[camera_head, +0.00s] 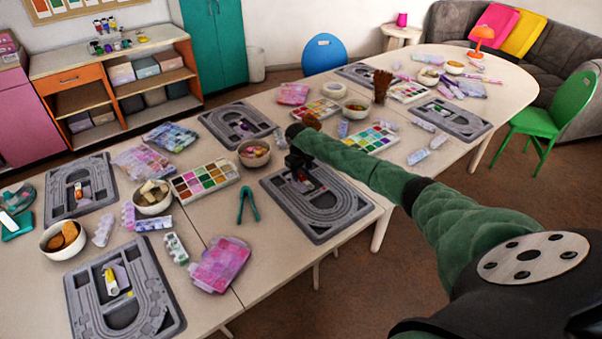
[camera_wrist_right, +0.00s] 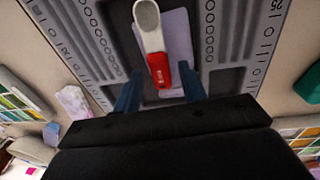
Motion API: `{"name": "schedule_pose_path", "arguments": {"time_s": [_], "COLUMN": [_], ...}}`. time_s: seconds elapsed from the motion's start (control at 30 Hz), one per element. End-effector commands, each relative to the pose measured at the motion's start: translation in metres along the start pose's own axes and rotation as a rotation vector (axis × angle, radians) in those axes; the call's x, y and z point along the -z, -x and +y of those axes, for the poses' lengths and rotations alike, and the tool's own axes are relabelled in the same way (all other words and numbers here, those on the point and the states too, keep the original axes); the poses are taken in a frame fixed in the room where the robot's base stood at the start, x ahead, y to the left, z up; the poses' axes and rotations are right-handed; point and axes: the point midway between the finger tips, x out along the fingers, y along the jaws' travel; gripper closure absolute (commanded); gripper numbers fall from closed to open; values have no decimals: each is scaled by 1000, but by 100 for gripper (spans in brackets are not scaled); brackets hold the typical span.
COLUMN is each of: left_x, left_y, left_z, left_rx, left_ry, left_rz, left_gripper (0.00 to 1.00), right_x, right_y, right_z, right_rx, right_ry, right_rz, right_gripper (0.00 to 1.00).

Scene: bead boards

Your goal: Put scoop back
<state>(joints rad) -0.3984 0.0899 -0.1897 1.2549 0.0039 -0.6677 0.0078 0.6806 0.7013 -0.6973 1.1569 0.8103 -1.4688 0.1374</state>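A small scoop with a white bowl and red handle (camera_wrist_right: 153,42) lies in the middle recess of a grey bead board (camera_wrist_right: 72,32), partly over a pale lilac piece (camera_wrist_right: 179,40). In the head view, this board (camera_head: 335,222) is at the near edge of the table, and a bit of the scoop's red (camera_head: 303,177) shows below my gripper. My right gripper (camera_head: 298,163) is above the board's far part. In the wrist view, its blue fingers (camera_wrist_right: 160,90) are apart on either side of the handle end, with nothing visibly clamped. My left gripper is out of view.
A bead palette (camera_head: 205,179), a bowl of beads (camera_head: 254,153) and green tongs (camera_head: 247,205) are left of the board. Another palette (camera_head: 370,139) lies beyond my right forearm. Other grey boards (camera_head: 160,315) are around the tables.

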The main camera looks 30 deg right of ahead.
Motion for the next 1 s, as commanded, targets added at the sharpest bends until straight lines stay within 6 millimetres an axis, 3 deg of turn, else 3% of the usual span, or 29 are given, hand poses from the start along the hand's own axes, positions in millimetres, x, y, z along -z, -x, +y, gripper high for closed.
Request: {"name": "schedule_pose_path", "arguments": {"time_s": [0.2,0.37,0.8,1.0], "left_x": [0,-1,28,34], "left_y": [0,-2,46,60], "left_z": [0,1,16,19], "left_rx": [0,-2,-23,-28], "left_ry": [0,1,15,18], "left_rz": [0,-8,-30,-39], "left_gripper": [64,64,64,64], "right_x": [0,1,0,0], "right_y": [2,15,95,117], "right_z": [0,1,1,0], "right_rx": [0,0,-1,-1], "right_ry": [0,1,0,0], "right_rz": [0,2,3,0], "right_gripper": [58,58,58,58]}}
